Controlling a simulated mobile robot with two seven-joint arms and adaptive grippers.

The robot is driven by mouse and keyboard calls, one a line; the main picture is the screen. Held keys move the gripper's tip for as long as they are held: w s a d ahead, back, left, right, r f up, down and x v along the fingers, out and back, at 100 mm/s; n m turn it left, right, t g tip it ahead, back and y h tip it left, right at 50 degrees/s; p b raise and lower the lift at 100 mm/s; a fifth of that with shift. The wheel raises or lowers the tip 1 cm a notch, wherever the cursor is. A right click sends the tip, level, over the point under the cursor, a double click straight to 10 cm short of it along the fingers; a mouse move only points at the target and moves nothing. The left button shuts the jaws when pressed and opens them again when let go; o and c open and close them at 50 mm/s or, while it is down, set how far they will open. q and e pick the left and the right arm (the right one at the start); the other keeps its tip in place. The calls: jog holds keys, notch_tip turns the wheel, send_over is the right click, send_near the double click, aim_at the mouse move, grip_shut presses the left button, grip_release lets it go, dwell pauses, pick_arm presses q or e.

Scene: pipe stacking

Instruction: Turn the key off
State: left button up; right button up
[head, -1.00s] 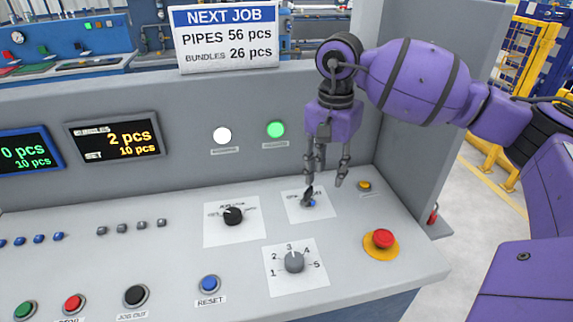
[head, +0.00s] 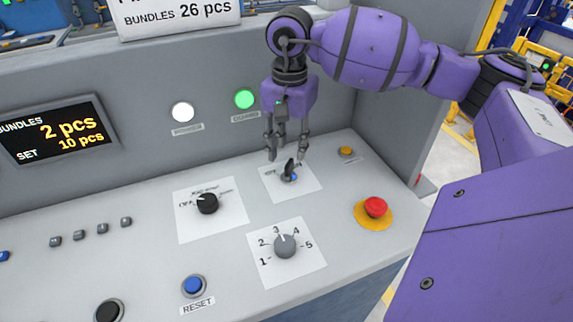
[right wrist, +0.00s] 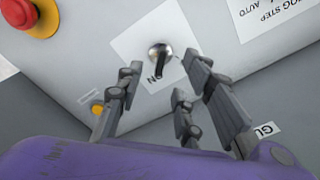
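The key switch (head: 289,176) sits on a white label plate (head: 307,186) on the sloped panel, with a dark key standing in it. In the right wrist view the key switch (right wrist: 159,52) has a silver round body, and its dark key points toward the "ON" lettering. My right gripper (head: 287,154) is just above the key, with its fingers apart on either side of it in the head view. In the right wrist view the gripper (right wrist: 160,85) is open and empty, and no finger clearly touches the key. My left gripper is not in view.
A red emergency button (head: 375,207) on a yellow base is to the right. A black selector knob (head: 207,203) and a grey numbered dial (head: 284,246) are nearby. A small yellow button (head: 346,151) is right of the key. The upright panel wall (head: 215,75) rises behind.

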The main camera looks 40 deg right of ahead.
aim_at(289, 162)
jog(key=shift+f+b, duration=0.3)
jog(key=shift+f, duration=0.55)
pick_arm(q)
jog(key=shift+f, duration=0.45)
pick_arm(e)
jog(key=shift+f+b, duration=1.45)
jog(key=shift+f, duration=1.1)
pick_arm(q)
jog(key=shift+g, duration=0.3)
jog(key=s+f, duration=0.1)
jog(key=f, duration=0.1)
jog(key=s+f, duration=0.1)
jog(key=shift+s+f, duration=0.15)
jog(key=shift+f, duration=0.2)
pick_arm(e)
jog(key=shift+c, duration=0.2)
grip_shut()
